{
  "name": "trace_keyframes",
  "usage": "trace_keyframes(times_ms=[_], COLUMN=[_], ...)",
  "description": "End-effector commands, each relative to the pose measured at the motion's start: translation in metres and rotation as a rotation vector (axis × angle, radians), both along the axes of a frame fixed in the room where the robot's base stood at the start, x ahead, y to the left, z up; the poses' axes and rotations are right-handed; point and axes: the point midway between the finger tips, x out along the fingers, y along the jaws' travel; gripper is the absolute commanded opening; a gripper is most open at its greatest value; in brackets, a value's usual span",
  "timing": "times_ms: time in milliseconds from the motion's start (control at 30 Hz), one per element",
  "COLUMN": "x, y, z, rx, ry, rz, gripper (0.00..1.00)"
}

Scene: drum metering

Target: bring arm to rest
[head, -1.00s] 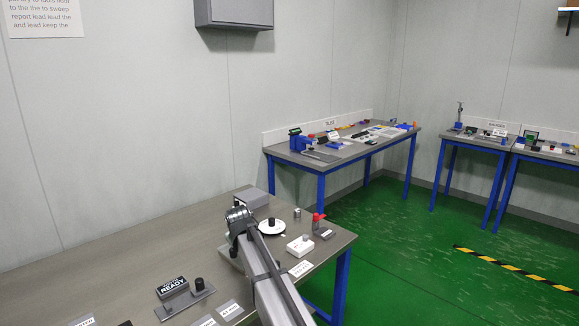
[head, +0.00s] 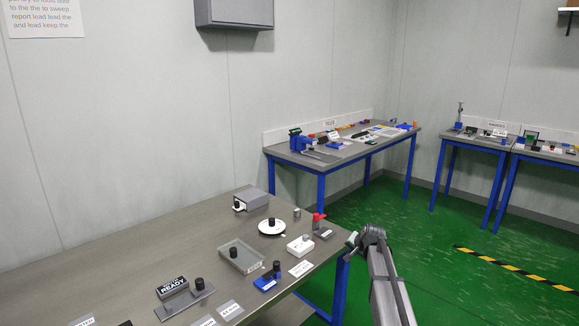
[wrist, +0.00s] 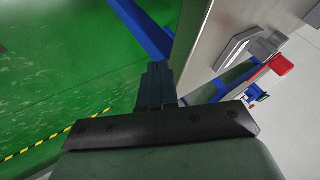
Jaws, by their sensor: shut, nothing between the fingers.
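My gripper (wrist: 157,72) is shut with nothing between its fingers. In the wrist view its dark fingers stand together in the middle, over the green floor and beside the table edge. In the head view my gripper (head: 351,241) is small and partly hidden by my own arm. It is at the right front corner of the grey table (head: 130,262), apart from the things on it.
On the table are a white round dial (head: 272,227), a grey tray (head: 242,258), a blue block with a black knob (head: 267,283), a READY box (head: 172,287) and a red-topped item (head: 318,219).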

Motion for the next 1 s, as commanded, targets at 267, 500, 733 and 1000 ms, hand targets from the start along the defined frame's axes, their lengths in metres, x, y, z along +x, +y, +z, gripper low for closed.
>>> trace_keyframes(times_ms=[267,500,733,1000], x=[-0.074,-0.147,-0.229,-0.346], y=[-0.028,-0.041,-0.033,0.004], z=[-0.118,-0.206,-0.279,-0.350], rx=[-0.050,-0.093,-0.125,-0.148], ry=[0.086,0.166,0.276,0.476], rz=[-0.006,0.009,0.060,0.192], gripper=[0.00,0.00,0.00,0.00])
